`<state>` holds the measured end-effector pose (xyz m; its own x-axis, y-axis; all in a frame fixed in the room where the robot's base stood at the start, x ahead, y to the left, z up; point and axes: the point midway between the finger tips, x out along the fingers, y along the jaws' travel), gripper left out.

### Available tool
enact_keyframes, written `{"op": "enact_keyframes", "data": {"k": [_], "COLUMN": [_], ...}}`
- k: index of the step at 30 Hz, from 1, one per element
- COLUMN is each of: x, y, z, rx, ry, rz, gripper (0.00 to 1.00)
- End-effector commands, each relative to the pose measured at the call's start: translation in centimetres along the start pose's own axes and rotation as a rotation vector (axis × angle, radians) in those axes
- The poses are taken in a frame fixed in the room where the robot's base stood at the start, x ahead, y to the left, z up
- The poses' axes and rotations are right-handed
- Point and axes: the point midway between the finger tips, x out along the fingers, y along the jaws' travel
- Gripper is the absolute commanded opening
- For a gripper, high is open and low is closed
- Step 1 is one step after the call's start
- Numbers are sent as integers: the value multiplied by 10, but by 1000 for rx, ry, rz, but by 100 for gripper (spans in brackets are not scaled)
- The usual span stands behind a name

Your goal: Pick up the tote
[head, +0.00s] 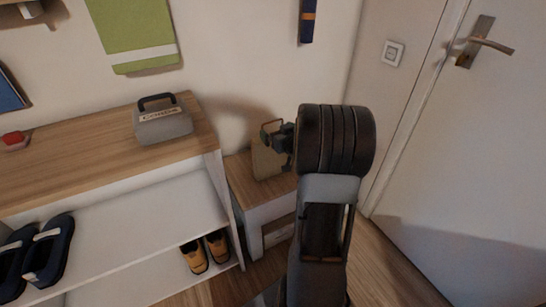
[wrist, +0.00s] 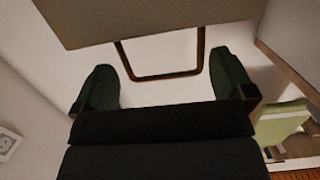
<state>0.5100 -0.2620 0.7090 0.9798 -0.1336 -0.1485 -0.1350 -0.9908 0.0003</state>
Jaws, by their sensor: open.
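The tan tote (head: 266,162) stands upright on a small wood-topped cabinet beside the shelf unit, partly hidden behind my gripper and arm. Its brown loop handle rises at the top. My gripper (head: 281,141) is at the tote's upper right, by the handle. In the wrist view, the tote's tan side (wrist: 150,18) fills the top edge, and its handle (wrist: 165,76) reaches between the two fingers. My gripper (wrist: 163,62) is open there, with one finger on each side of the handle and gaps to both.
The small cabinet (head: 257,214) stands close against the shelf unit (head: 70,165). A grey lunch-box-like case (head: 163,126) sits on the unit's top, with shoes (head: 205,251) below. A white door (head: 480,160) is at right. Some floor shows in front.

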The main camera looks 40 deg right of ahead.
Motion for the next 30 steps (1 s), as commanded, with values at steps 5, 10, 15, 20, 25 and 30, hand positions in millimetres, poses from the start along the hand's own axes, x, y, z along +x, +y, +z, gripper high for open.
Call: {"op": "enact_keyframes", "data": {"k": [5, 10, 15, 20, 25, 30], "x": [22, 42, 51, 51, 51, 50], "y": [-2, -2, -2, -1, -2, -1], "z": [3, 1, 0, -1, -1, -1], "rx": [0, -1, 1, 1, 0, 0], "ry": [0, -1, -1, -1, -1, -1], "rz": [-2, -1, 1, 1, 1, 1], "gripper": [100, 100, 100, 100, 88, 72]}}
